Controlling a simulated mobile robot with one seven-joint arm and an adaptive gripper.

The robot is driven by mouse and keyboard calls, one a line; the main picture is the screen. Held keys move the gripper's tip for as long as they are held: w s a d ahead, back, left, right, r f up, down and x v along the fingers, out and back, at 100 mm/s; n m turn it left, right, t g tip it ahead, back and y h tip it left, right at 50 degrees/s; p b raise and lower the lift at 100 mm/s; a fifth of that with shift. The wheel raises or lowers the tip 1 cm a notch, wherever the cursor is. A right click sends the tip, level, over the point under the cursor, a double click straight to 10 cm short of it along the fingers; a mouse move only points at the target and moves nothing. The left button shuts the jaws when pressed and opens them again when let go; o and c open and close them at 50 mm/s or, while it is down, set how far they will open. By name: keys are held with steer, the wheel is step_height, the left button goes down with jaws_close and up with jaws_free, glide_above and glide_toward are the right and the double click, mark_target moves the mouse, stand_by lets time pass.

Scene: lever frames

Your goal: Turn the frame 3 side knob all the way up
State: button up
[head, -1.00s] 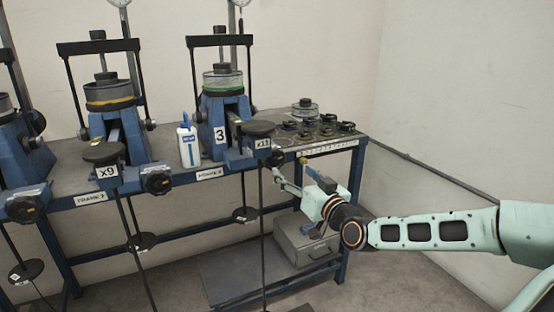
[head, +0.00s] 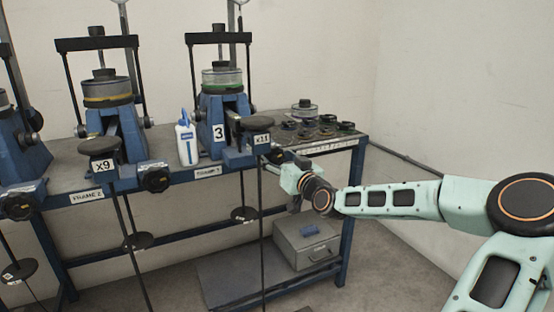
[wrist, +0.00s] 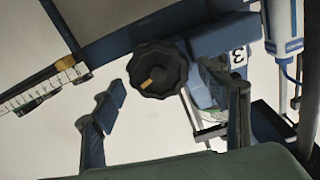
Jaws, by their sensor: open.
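Frame 3 (head: 226,105) is the blue lever frame with the white "3" label at the right part of the bench. Its side knob (wrist: 158,69) shows in the wrist view as a black scalloped knob with an orange mark pointing to the lower left. My gripper (wrist: 172,103) is open and empty. Its fingers stand apart, and the knob lies ahead of them, nearer the left finger; I see no contact. In the head view my gripper (head: 277,166) is at the bench's front edge beside frame 3, and the knob there is largely hidden by it.
A white and blue bottle (head: 187,141) stands left of frame 3. The frame with the x9 label (head: 103,164) is further left with its own black knob (head: 153,177). Several dark rings (head: 327,131) lie on the right of the bench. A grey box (head: 307,240) is below.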

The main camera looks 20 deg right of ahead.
steer(key=c, duration=1.2)
steer(key=shift+o, duration=0.2)
steer(key=shift+m+p, duration=0.5)
steer(key=shift+m, duration=0.1)
steer(key=o, duration=1.2)
steer(key=shift+c, duration=0.2)
steer(key=s, duration=1.2)
steer(key=shift+d, duration=0.2)
